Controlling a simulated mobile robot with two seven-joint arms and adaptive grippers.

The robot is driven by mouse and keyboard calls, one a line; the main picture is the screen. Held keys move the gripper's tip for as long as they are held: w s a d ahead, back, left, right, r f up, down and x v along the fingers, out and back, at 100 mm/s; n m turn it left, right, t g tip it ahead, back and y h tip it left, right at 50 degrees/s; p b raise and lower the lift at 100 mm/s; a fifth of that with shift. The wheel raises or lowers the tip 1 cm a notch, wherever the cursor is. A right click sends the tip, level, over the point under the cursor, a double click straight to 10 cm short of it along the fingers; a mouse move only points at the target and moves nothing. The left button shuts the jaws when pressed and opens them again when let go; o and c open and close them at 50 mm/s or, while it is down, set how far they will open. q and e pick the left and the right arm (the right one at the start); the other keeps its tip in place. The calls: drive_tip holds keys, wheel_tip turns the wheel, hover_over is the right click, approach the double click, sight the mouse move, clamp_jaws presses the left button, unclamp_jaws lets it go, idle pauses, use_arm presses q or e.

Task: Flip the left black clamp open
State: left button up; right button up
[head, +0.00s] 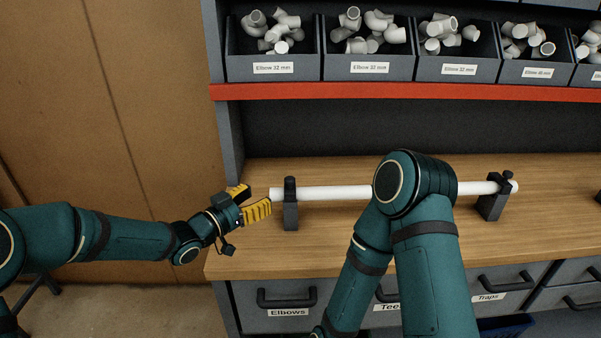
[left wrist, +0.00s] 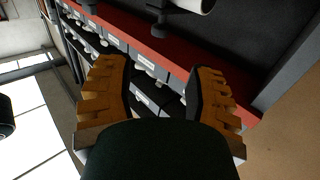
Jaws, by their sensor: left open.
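The left black clamp (head: 290,212) stands on the wooden bench, its black upper part (head: 290,184) across the white pipe (head: 335,192). I cannot tell whether its latch is closed. The right black clamp (head: 492,204) holds the pipe near its other end. My left gripper (head: 258,196) is open and empty, with yellow-padded fingers, just left of the pipe's left end and the left clamp. In the left wrist view, the open fingers (left wrist: 160,78) show nothing between them up close, and a pipe end (left wrist: 196,4) shows at the top. My right gripper is not visible.
My right arm covers the pipe's middle. Bins of grey elbows (head: 272,55) stand on a shelf with a red edge (head: 400,93) above the bench (head: 350,235). Drawers with handles (head: 287,302) are below. A shelf side panel (head: 227,110) rises at the left.

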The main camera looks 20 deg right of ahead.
sight(290, 184)
use_arm(q)
drive_tip(key=b+x, duration=0.1)
drive_tip(key=x, duration=1.2)
drive_tip(key=shift+w+d, duration=0.15)
drive_tip(key=shift+d, duration=0.1)
clamp_jaws()
